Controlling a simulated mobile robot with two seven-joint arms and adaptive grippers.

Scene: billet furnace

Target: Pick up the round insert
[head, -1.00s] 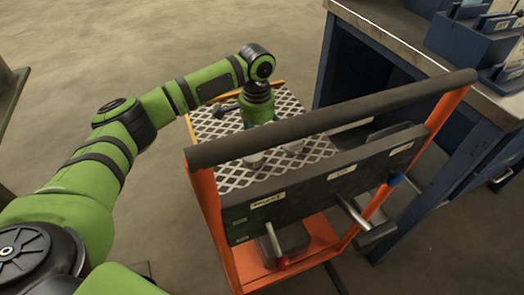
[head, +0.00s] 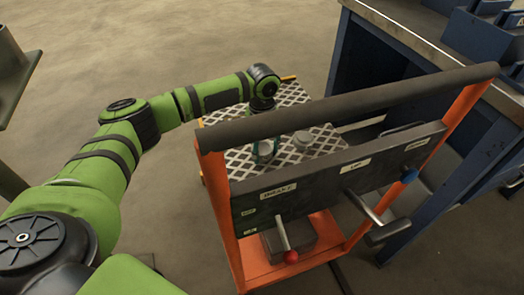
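A small grey round piece (head: 302,139), which looks like a round insert, sits on the cart's top with its diamond-patterned surface (head: 290,158). My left arm reaches in from the left over the cart. Its gripper (head: 264,151) points down at the patterned top, just left of the grey piece and apart from it in the picture. The cart's dark handle bar hides part of this gripper, so I cannot tell whether its fingers are open or hold anything. My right gripper is not in view.
The orange cart's thick handle bar (head: 350,106) and dark labelled panel (head: 335,174) stand in front of its top. A lever with a red knob (head: 291,257) is below. A blue workbench (head: 420,75) stands at the right. The floor behind is clear.

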